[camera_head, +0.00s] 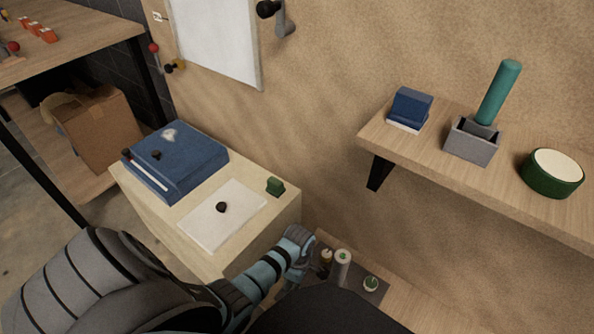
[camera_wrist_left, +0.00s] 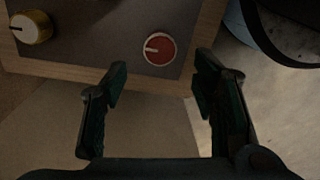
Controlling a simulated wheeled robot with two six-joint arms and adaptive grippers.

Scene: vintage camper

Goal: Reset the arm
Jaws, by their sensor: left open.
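My left arm (camera_head: 262,277) reaches in from the lower left in the head view, ending beside a small grey control panel (camera_head: 372,297). Its fingers are not clearly seen there. In the left wrist view my left gripper (camera_wrist_left: 162,85) is open, with nothing between its two dark fingers. A red knob with a white mark (camera_wrist_left: 160,48) sits on the grey panel (camera_wrist_left: 100,35) just beyond the fingertips, apart from them. A yellow knob with a white top (camera_wrist_left: 30,27) is at the upper left. My right gripper is not seen.
A cream cabinet (camera_head: 285,205) bears a blue box (camera_head: 185,165), a white plate with a black knob (camera_head: 222,208) and a green block (camera_head: 275,186). A wall shelf (camera_head: 420,150) holds a blue block, a grey holder with a teal handle (camera_head: 498,95) and a green round container (camera_head: 552,175).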

